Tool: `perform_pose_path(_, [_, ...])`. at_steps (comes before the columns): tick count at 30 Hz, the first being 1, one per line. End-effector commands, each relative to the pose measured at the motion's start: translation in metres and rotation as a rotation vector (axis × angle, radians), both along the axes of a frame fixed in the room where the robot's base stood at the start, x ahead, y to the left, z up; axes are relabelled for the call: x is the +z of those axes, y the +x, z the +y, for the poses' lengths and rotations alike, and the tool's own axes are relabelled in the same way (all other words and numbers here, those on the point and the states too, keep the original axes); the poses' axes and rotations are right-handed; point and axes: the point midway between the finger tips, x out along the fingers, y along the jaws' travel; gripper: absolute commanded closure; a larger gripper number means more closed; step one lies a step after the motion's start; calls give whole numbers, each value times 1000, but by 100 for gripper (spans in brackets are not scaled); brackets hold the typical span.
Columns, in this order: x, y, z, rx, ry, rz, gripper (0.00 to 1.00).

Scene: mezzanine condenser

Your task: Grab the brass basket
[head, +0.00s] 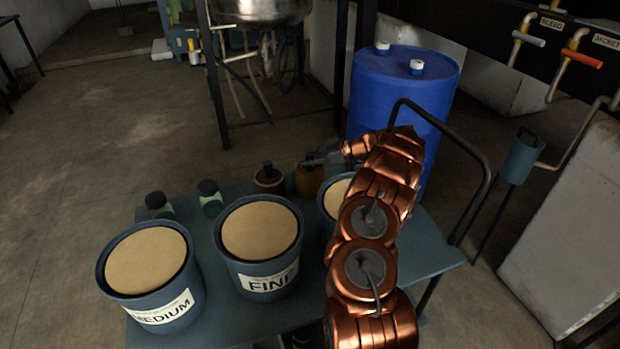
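A small brass-coloured round container (309,181), which looks like the brass basket, stands at the far side of the teal cart top, behind the buckets. My gripper (314,161) is at its upper right edge, reaching in from the right, and partly covers it. The fingers are small and dark here. I cannot tell whether they are open or shut, or whether they touch the container.
The cart (425,250) carries a MEDIUM bucket (165,305), a FINE bucket (262,275), a third bucket partly behind my arm, a brown jar (269,181) and two green-black bottles (210,200). A blue drum (400,90) stands behind. A black handle (480,175) rises at right.

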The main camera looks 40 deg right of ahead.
Motion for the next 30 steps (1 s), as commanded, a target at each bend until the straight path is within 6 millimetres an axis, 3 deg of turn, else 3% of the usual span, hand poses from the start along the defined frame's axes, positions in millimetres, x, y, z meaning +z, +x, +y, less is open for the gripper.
perform_pose_path(2, [0,0,0,0,0,0,61])
perform_pose_path(13, [0,0,0,1,0,0,100])
perform_pose_path(30, [0,0,0,1,0,0,100])
